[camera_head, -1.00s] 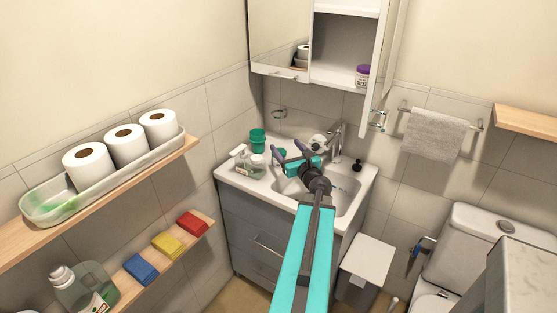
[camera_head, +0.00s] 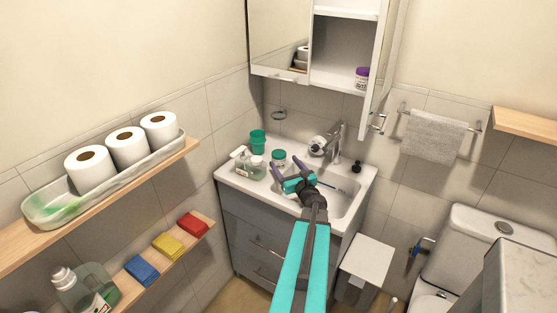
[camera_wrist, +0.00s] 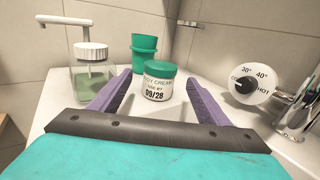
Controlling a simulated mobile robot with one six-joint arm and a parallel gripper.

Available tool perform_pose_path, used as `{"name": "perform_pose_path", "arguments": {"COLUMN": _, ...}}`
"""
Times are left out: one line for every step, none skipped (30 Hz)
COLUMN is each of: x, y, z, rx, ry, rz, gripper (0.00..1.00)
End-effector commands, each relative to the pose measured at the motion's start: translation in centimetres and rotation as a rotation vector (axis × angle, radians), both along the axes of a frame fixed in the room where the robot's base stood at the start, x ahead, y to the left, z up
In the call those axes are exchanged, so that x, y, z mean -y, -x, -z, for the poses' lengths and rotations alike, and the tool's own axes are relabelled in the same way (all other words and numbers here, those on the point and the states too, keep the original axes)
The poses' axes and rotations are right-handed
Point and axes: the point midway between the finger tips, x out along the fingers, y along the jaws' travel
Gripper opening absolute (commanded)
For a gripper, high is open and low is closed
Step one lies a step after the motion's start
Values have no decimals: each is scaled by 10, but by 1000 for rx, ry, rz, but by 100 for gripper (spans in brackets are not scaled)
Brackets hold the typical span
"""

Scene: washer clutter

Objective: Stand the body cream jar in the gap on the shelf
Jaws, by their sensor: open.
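The body cream jar (camera_head: 279,157) is a small white jar with a green lid, upright on the sink counter; the wrist view shows its label (camera_wrist: 158,88). My gripper (camera_head: 287,168) is open and empty over the sink's near-left side, pointing at the jar. In the wrist view its purple fingers (camera_wrist: 157,76) show left and right of the jar with space on both sides; I cannot tell whether the tips reach past its front. The shelf (camera_head: 335,77) is in the open white wall cabinet, with bare room left of a purple-lidded jar (camera_head: 361,77).
A soap dispenser (camera_head: 250,165) and green cup (camera_head: 257,140) stand left of the jar. The tap (camera_head: 337,140) and a white temperature dial (camera_wrist: 250,84) are to the right. The cabinet's open door (camera_head: 381,65) hangs at the shelf's right.

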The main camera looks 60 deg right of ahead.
Motion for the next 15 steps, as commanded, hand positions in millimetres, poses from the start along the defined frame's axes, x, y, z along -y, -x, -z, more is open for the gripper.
{"name": "perform_pose_path", "arguments": {"x": 4, "y": -5, "z": -1, "rx": 0, "ry": 0, "rz": -1, "gripper": 70}}
{"name": "perform_pose_path", "arguments": {"x": 5, "y": -7, "z": -1, "rx": 0, "ry": 0, "rz": -1, "gripper": 70}}
{"name": "perform_pose_path", "arguments": {"x": 6, "y": -9, "z": -1, "rx": 0, "ry": 0, "rz": -1, "gripper": 70}}
{"name": "perform_pose_path", "arguments": {"x": 7, "y": -10, "z": -1, "rx": 0, "ry": 0, "rz": -1, "gripper": 70}}
{"name": "perform_pose_path", "arguments": {"x": 8, "y": -11, "z": -1, "rx": -1, "ry": -1, "rz": -1, "gripper": 70}}
{"name": "perform_pose_path", "arguments": {"x": 8, "y": -12, "z": 0, "rx": -1, "ry": -1, "rz": 0, "gripper": 70}}
{"name": "perform_pose_path", "arguments": {"x": 9, "y": -12, "z": 0, "rx": -1, "ry": -1, "rz": 0, "gripper": 70}}
{"name": "perform_pose_path", "arguments": {"x": 9, "y": -12, "z": 0, "rx": -1, "ry": -1, "rz": 0, "gripper": 70}}
{"name": "perform_pose_path", "arguments": {"x": 9, "y": -13, "z": 0, "rx": 0, "ry": -1, "rz": 1, "gripper": 70}}
{"name": "perform_pose_path", "arguments": {"x": 9, "y": -12, "z": 0, "rx": 0, "ry": -1, "rz": 1, "gripper": 70}}
{"name": "perform_pose_path", "arguments": {"x": 9, "y": -12, "z": 0, "rx": 0, "ry": -1, "rz": 1, "gripper": 70}}
{"name": "perform_pose_path", "arguments": {"x": 9, "y": -12, "z": 0, "rx": 0, "ry": -1, "rz": 1, "gripper": 70}}
{"name": "perform_pose_path", "arguments": {"x": 9, "y": -12, "z": 0, "rx": 0, "ry": -1, "rz": 1, "gripper": 70}}
{"name": "perform_pose_path", "arguments": {"x": 9, "y": -12, "z": 0, "rx": 0, "ry": -1, "rz": 1, "gripper": 70}}
{"name": "perform_pose_path", "arguments": {"x": 9, "y": -12, "z": 0, "rx": 0, "ry": -1, "rz": 1, "gripper": 70}}
